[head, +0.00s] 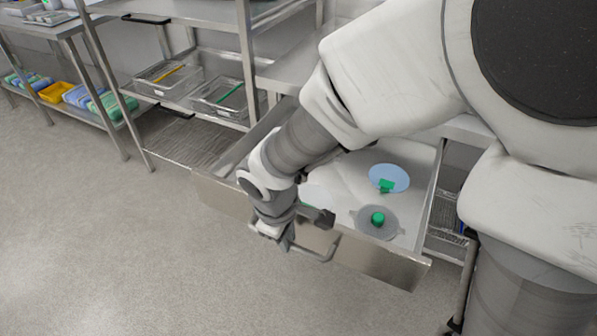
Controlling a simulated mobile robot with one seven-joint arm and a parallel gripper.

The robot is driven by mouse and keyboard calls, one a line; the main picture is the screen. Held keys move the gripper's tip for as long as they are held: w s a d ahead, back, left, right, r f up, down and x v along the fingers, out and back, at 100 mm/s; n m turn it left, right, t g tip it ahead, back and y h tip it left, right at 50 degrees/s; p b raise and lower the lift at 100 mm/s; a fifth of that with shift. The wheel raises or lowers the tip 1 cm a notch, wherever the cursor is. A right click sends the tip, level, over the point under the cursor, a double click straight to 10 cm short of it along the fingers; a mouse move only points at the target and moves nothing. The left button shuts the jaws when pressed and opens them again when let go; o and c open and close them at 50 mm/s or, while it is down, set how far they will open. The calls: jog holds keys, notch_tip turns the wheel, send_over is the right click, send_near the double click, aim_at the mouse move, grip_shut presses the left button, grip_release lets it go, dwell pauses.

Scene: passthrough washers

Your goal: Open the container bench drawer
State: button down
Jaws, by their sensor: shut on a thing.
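The bench drawer (376,264) is pulled out from under the steel bench, and its inside is in view from above. In it lie a blue round dish (389,172) with a green piece on it, a grey round dish (388,228) with a green knob, and a pale round thing partly hidden by my arm. A bar handle (322,255) runs along the drawer front. My gripper (284,240) is at the left part of this handle and shut on it. My wrist hides the fingertips' exact contact.
Steel shelves with wire baskets (218,98) stand to the left of the drawer. A farther rack at the back left holds a yellow tray (55,92) and blue and green packs. The grey floor (110,240) in front and to the left is clear.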

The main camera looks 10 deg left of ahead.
jog(key=c, duration=0.8)
grip_release()
jog(key=shift+c, duration=0.2)
jog(key=s+r+p, duration=0.1)
jog(key=r+p, duration=0.2)
jog(key=r, duration=0.5)
jog(key=s+a+r+p, duration=0.1)
jog(key=s+r+p, duration=0.1)
jog(key=r, duration=0.7)
jog(key=shift+p, duration=0.55)
jog(key=s+d+r+m+t+p, duration=0.1)
jog(key=d+r+m+p, duration=0.4)
jog(key=d+r+m, duration=0.2)
jog(key=s+d+r+m+t+p, duration=0.2)
jog(key=d+r+m+p, duration=0.4)
jog(key=d+r, duration=0.6)
jog(key=d+m, duration=0.1)
jog(key=d, duration=0.1)
jog(key=shift+s+d+t+y, duration=0.2)
jog(key=shift+d+t+y, duration=0.1)
jog(key=shift+d+y, duration=0.1)
